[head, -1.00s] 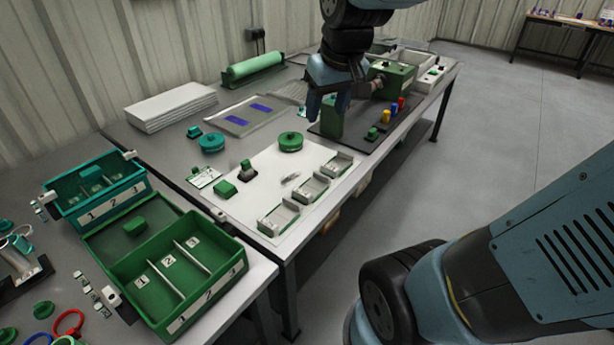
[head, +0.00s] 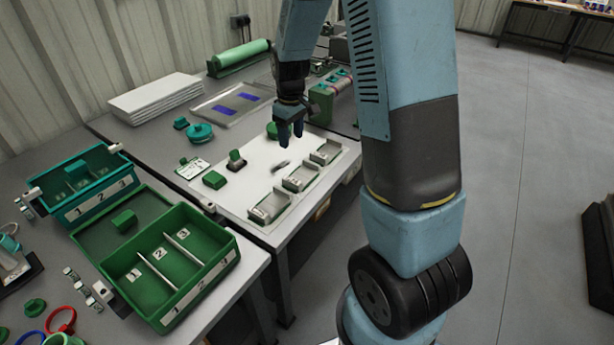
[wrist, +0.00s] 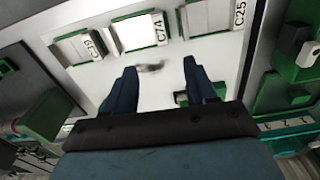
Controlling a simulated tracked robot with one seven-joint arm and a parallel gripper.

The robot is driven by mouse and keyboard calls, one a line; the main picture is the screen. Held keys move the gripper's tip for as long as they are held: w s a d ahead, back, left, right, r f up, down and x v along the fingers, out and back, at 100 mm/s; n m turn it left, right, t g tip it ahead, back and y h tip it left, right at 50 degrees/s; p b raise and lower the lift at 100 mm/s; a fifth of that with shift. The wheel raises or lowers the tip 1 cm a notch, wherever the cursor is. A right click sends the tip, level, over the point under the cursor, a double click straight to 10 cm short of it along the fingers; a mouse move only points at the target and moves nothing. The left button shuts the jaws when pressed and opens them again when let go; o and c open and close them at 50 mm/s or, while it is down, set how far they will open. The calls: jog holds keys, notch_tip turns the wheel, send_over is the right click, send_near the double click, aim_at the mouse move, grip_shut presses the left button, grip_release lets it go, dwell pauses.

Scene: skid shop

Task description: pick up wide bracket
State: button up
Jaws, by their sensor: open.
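A small grey metal part (head: 281,165), which looks like the wide bracket, lies on the white mat (head: 240,200) near the trays. Its shape is too blurred to be sure. In the wrist view the grey part (wrist: 150,67) shows between my two fingertips, nearer the left one. My gripper (head: 290,140) points down above the mat with its fingers apart and empty. It also shows in the wrist view (wrist: 160,68). The gripper appears to be above the part, not touching it.
Shallow labelled trays (head: 300,178) line the mat's front edge. A green block (head: 214,180), a dark-and-green piece (head: 236,160) and a round green piece (head: 272,130) stand on the mat. The green divided bin (head: 165,262) and teal bin (head: 88,190) sit at left.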

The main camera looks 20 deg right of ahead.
notch_tip(320, 180, down, 3)
jog(key=w, duration=0.1)
send_over(292, 180)
jog(key=shift+n, duration=0.3)
jog(key=f, duration=0.8)
jog(key=shift+w+d+f, duration=0.15)
jog(key=shift+w, duration=0.05)
jog(key=shift+s+f, duration=0.15)
jog(key=shift+f, duration=2.75)
jog(key=shift+a, duration=0.2)
grip_shut()
